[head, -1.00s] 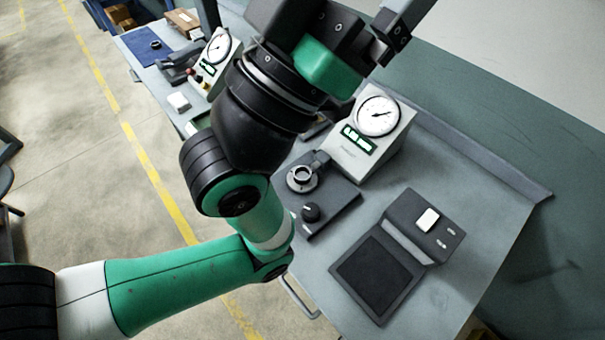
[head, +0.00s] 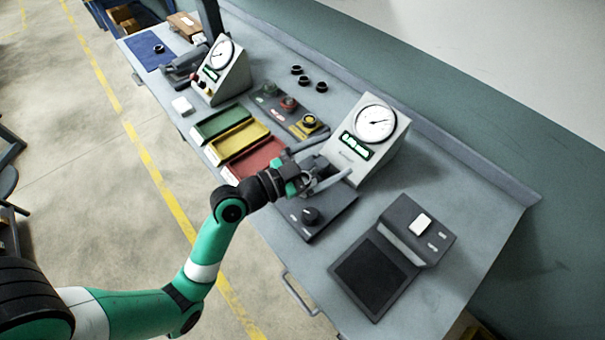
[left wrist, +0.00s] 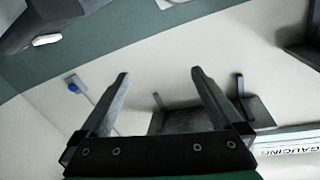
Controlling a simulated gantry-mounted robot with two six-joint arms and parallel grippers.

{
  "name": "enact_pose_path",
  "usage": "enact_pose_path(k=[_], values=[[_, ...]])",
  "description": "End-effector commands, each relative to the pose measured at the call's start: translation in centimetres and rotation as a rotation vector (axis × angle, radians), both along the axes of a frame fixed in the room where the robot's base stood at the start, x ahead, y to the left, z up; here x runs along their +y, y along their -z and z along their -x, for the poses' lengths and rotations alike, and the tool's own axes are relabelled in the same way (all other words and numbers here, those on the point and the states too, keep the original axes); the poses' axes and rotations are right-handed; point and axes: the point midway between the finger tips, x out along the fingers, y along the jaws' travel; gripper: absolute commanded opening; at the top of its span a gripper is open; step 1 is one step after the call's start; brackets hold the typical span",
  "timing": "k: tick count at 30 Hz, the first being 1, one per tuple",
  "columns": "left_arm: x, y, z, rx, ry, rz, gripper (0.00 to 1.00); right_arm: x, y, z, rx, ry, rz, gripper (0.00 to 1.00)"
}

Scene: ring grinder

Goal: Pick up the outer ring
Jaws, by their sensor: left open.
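My left gripper (head: 337,158) is open, its two fingers spread beside the dial gauge at the middle of the bench in the head view. In the left wrist view the open fingers (left wrist: 160,73) have nothing between them. The spot on the gauge's dark base (head: 325,218) where a ring sat earlier is covered by my gripper, so I cannot see that ring now. Several other dark rings show: loose ones (head: 303,80) at the back of the bench, and one (head: 158,48) on the blue mat. My right gripper is not in view.
The dial gauge (head: 372,135) stands close to my gripper. Green (head: 222,121), yellow (head: 237,139) and red (head: 254,160) trays lie to its left. A dark plate with coloured posts (head: 289,103) is behind them. A dark scale-like device (head: 375,275) sits at right front.

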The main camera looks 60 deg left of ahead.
Motion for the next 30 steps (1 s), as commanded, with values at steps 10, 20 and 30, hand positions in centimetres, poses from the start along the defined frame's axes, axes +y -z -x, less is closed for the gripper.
enact_pose_path(k=[10, 20, 30], values=[[6.1, 15.0, 13.8, 0.367, -0.304, 0.305, 1.00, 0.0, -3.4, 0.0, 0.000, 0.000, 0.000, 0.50], [6.9, 16.2, 10.8, 0.362, -0.306, 0.299, 1.00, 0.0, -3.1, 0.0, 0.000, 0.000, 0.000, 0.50], [7.5, 17.4, 7.7, 0.362, -0.310, 0.300, 1.00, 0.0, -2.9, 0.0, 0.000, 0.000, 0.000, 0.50]])
